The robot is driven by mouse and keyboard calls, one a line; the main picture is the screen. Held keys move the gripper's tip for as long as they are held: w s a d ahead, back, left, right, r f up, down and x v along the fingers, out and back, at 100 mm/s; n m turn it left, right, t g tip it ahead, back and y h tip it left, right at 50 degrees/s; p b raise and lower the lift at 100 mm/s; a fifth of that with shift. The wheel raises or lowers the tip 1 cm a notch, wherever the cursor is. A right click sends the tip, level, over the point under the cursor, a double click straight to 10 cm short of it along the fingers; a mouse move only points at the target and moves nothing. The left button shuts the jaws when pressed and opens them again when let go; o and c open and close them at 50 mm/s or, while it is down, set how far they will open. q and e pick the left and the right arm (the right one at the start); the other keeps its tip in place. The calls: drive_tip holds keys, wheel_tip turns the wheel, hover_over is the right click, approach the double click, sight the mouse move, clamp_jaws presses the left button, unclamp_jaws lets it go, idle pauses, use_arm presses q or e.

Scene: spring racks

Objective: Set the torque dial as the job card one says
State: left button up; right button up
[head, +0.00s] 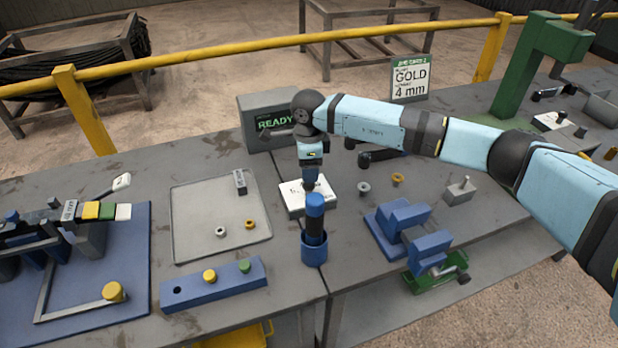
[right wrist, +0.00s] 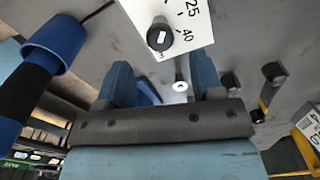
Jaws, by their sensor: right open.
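The torque dial is a white plate (head: 291,199) near the table's middle, just behind a blue cup. In the right wrist view the dial plate (right wrist: 188,22) shows the numbers 25 and 40 and a black knob (right wrist: 160,36). The knob's setting is not clear. My right gripper (head: 311,184) points down over the dial in the head view. Its two blue fingers (right wrist: 161,72) are open, with the knob beyond their tips and not between them. The job card (head: 410,80) reads "GOLD" and "4 mm"; its smaller lines are too small to read. My left gripper is not in view.
A blue-black driver (head: 315,218) stands in a blue cup (head: 314,250) close in front of the dial. A grey tray (head: 195,245) with nuts lies left. A grey "READY" box (head: 262,103) stands behind. Blue blocks (head: 405,218) are at the right.

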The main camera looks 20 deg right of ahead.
sight(309, 189)
wheel_tip(309, 189, down, 5)
drive_tip(key=shift+f, duration=0.1)
idle(0.3)
drive_tip(key=c, duration=0.9)
